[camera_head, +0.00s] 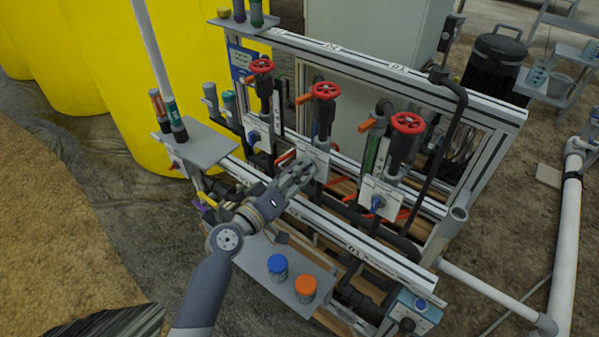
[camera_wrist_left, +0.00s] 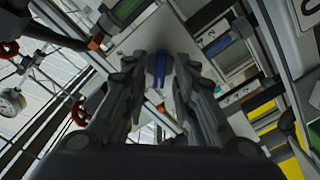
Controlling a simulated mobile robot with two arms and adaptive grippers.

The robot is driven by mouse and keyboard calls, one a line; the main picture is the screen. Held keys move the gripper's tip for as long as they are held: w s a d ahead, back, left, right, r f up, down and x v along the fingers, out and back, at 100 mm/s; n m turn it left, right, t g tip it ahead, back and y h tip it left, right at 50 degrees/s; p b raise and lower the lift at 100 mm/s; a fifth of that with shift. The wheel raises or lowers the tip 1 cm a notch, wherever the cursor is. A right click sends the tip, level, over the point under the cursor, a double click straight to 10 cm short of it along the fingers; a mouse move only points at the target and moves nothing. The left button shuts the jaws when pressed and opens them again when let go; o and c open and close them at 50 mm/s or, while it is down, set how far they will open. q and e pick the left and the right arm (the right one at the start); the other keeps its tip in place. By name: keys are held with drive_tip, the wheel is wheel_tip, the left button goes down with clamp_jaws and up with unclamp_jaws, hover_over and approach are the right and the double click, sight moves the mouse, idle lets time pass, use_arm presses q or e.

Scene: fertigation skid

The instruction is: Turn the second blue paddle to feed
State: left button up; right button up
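Three white plates stand in a row on the skid, each below a red handwheel. One blue paddle (camera_head: 252,137) is on the left plate and another blue paddle (camera_head: 377,203) is on the right plate. My left gripper (camera_head: 307,170) is at the middle plate (camera_head: 317,157) and hides its paddle in the head view. In the left wrist view the middle blue paddle (camera_wrist_left: 159,68) shows between the fingers of my left gripper (camera_wrist_left: 159,75). The fingers are apart, one on each side, with a gap visible beside the paddle. My right gripper is not in view.
Red handwheels (camera_head: 324,91) and orange levers stand above the plates. A metal rail (camera_head: 350,238) runs in front below them. A grey shelf holds a blue-capped jar (camera_head: 278,267) and an orange-capped jar (camera_head: 305,288). Yellow tanks (camera_head: 150,80) stand at the left.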

use_arm(q)
drive_tip(key=shift+s, duration=0.1)
drive_tip(key=v, duration=1.2)
idle(0.4)
